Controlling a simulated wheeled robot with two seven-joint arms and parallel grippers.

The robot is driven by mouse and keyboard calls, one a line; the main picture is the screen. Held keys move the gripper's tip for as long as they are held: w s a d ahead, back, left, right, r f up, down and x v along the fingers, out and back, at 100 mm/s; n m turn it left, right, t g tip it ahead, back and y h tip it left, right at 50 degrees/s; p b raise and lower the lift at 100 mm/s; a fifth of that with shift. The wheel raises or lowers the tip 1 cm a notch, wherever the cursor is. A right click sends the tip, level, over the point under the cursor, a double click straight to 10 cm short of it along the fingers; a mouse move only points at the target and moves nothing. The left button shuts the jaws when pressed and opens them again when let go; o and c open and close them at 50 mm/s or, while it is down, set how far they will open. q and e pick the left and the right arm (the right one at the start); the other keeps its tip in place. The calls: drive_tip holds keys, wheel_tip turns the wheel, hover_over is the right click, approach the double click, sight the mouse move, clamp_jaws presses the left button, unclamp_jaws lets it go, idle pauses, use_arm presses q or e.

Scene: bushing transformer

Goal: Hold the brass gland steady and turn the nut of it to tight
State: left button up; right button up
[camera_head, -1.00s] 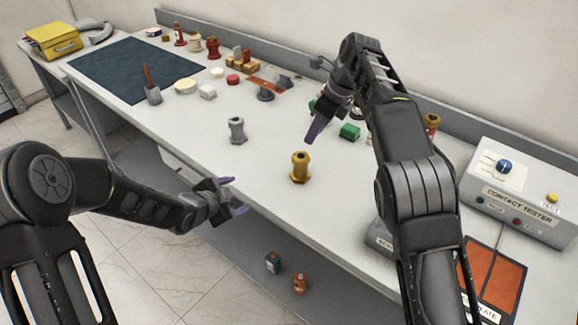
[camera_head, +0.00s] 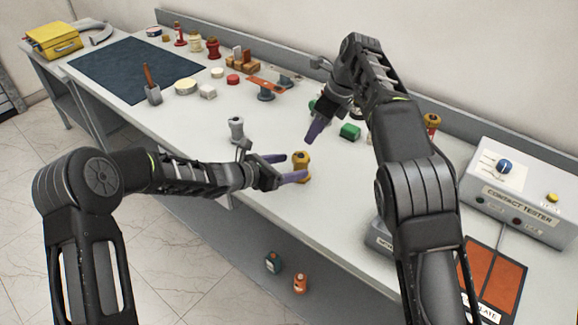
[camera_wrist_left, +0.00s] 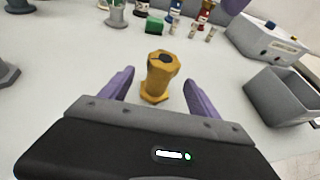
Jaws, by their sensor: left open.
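The brass gland (camera_head: 302,164) stands upright on the grey-white bench, with a hexagonal base and a nut at its top. It also shows in the left wrist view (camera_wrist_left: 159,77), ahead of and between the two purple fingertips. My left gripper (camera_head: 288,167) is open, with its fingers pointing at the gland; its jaws are at the gland's near side and I cannot tell if they touch it. My right gripper (camera_head: 315,132) hangs above the bench, just behind the gland and apart from it; whether its jaws are open is hard to see.
A grey gland (camera_head: 236,129) stands left of the brass one. A green block (camera_head: 350,131) is behind it. The contact tester (camera_head: 520,190) is at the right. A grey bin (camera_wrist_left: 282,94) shows in the left wrist view. Bench around the gland is mostly clear.

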sight(308, 163)
use_arm(q)
drive_tip(key=shift+m, duration=0.3)
drive_tip(key=shift+x, duration=4)
clamp_jaws()
